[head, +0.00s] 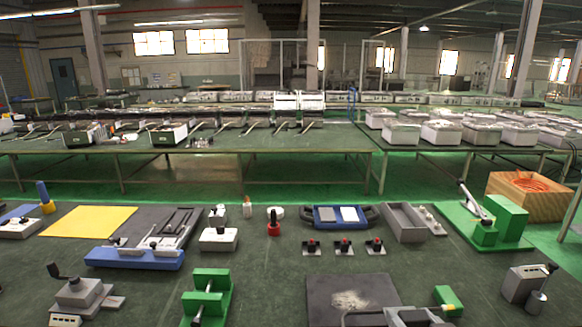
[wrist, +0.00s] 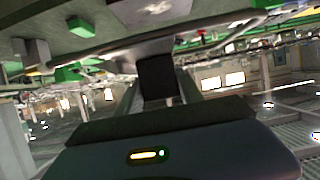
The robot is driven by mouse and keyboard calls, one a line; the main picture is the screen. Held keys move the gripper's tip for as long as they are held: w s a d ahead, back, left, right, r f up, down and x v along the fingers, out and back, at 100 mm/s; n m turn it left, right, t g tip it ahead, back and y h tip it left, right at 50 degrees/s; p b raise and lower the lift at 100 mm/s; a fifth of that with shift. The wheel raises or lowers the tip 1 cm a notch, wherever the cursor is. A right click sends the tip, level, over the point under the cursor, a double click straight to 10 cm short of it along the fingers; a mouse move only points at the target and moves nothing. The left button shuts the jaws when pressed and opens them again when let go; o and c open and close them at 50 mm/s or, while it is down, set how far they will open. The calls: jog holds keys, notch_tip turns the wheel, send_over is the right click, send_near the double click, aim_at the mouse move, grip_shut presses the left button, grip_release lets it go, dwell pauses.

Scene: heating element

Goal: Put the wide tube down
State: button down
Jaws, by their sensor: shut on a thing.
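The wide tube (wrist: 105,49) is a long thin grey tube crossing the upper part of the wrist view, with a bent end at the right. My gripper (wrist: 156,55) is shut on its middle; the fingers hide part of it. In the head view a bent end of the tube (head: 362,312) shows at the bottom edge, in front of the dark mat with a whitish patch (head: 328,284). My gripper (head: 411,316) is mostly cut off there. The tube appears above the table; the exact gap cannot be told.
A green block (head: 447,298) is close right of my gripper. A green clamp fixture (head: 208,293) stands left, a grey device with a lever (head: 524,284) right. Bare dark table (head: 270,275) shows left of the mat.

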jog(key=shift+w+r, duration=0.2)
jog(key=shift+r, duration=0.25)
notch_tip(320, 180, down, 14)
jog(key=w, duration=0.1)
jog(key=s+f, duration=0.4)
jog(key=f, duration=0.4)
jog(key=s+f, duration=0.5)
jog(key=f, duration=0.4)
jog(key=shift+s, duration=0.15)
